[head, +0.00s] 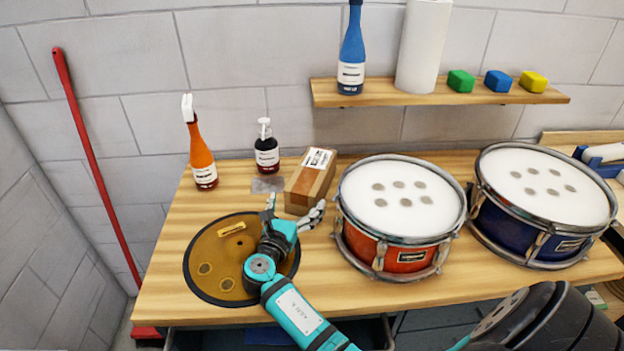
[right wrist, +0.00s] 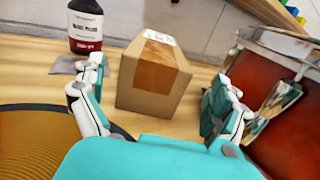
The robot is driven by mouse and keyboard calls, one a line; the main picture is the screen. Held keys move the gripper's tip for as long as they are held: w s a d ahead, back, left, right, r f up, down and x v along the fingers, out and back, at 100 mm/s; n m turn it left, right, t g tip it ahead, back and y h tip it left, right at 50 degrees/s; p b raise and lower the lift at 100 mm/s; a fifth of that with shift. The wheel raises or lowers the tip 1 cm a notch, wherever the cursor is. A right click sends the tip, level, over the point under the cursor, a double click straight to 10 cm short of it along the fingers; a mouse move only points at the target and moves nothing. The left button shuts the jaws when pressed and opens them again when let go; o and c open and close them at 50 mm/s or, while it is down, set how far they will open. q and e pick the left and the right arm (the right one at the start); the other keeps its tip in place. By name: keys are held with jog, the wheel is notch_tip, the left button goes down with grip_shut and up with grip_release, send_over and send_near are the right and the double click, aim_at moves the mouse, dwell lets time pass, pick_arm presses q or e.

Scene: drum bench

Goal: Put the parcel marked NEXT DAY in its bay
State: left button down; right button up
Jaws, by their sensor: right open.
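A brown cardboard parcel (head: 311,184) with brown tape and a white label lies on the wooden bench, left of the red drum. The label's words are too small to read. My right gripper (head: 295,208) is open just in front of the parcel, above the bench near the cymbal. In the right wrist view the parcel (right wrist: 153,82) stands ahead between the two open fingers (right wrist: 158,88), and neither finger is shut on it. No bay can be made out in either view. My left gripper is not seen.
A red drum (head: 397,254) stands close to the right finger, with a blue drum (head: 535,239) beyond. A bronze cymbal (head: 212,276) lies under my right arm. A dark pump bottle (head: 267,158) and an orange bottle (head: 202,160) stand behind. A shelf (head: 420,94) hangs above.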

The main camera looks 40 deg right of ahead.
aim_at(301, 188)
jog(key=x, duration=0.3)
jog(key=p+x, duration=0.1)
jog(key=shift+w+d+r, duration=0.15)
jog(key=shift+w+r, duration=0.15)
jog(key=shift+r, duration=0.1)
jog(key=shift+w+d+f, duration=0.1)
jog(key=shift+w+d, duration=0.05)
jog(key=shift+d, duration=0.1)
jog(key=shift+c, duration=0.4)
jog(key=c, duration=0.5)
jog(key=shift+a, duration=0.1)
jog(key=c, duration=0.9)
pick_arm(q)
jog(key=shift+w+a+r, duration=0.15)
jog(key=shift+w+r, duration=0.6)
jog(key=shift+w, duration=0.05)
pick_arm(e)
jog(key=shift+r, duration=0.25)
